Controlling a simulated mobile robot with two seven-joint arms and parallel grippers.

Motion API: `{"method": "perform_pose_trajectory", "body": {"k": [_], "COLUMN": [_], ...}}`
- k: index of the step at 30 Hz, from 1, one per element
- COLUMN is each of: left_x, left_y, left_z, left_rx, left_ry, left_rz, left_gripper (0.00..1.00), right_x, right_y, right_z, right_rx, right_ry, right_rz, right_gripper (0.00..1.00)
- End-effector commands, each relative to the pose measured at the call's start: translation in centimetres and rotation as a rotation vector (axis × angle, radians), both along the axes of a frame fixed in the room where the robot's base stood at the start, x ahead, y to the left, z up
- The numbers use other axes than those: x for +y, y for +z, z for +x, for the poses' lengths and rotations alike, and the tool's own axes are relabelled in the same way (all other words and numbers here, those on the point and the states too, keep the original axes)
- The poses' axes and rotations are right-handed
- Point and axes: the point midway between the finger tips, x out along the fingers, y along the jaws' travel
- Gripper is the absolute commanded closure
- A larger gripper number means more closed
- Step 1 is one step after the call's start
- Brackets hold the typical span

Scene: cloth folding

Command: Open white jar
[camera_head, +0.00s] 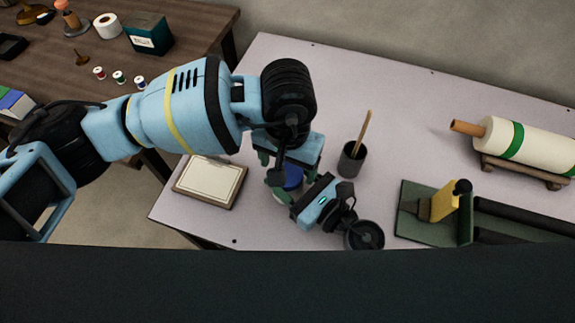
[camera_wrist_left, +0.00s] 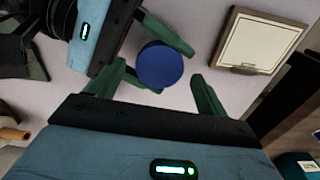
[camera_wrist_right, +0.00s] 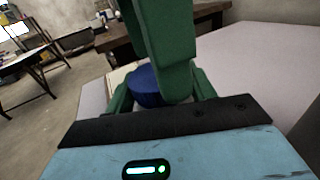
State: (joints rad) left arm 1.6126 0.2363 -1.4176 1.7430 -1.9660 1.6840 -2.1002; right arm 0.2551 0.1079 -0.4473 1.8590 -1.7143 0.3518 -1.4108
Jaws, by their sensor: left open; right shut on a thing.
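The jar shows mainly as its round blue lid (camera_head: 291,178), which is also in the left wrist view (camera_wrist_left: 160,66) and the right wrist view (camera_wrist_right: 146,86). Its white body is hidden by the grippers. My left gripper (camera_head: 284,168) is over the jar from above, its green fingers open and apart on either side of the lid, with gaps to the lid in the left wrist view. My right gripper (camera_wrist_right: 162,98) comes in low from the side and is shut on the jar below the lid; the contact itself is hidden.
A framed tablet (camera_head: 209,181) lies left of the jar. A dark cup (camera_head: 351,160) with a wooden stick stands close to the right. The back of the table is clear.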

Motion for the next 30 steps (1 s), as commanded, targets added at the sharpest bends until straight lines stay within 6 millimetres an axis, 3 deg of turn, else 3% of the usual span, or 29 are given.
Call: {"method": "perform_pose_trajectory", "body": {"k": [6, 14, 15, 20, 30], "left_x": [0.0, 0.0, 0.0, 0.0, 0.0], "left_y": [2.6, 2.9, 2.9, 2.9, 2.7], "left_z": [0.0, 0.0, 0.0, 0.0, -0.1], "left_rx": [-0.001, 0.001, 0.001, 0.000, 0.002], "left_ry": [-0.002, -0.001, -0.001, -0.002, -0.002], "left_rz": [0.001, -0.001, 0.000, -0.001, 0.000], "left_gripper": [0.23, 0.23, 0.23, 0.23, 0.23], "right_x": [0.0, 0.0, 0.0, 0.0, -0.3], "right_y": [-0.3, -0.3, -0.3, -0.2, -0.2], "right_z": [-0.1, -0.1, -0.1, -0.1, -0.3], "right_rx": [0.005, 0.005, 0.005, 0.003, 0.002], "right_ry": [0.001, 0.001, 0.001, 0.001, 0.000], "right_rz": [-0.004, -0.004, -0.004, -0.002, -0.002], "right_gripper": [1.00, 1.00, 0.40, 0.20, 0.20]}}
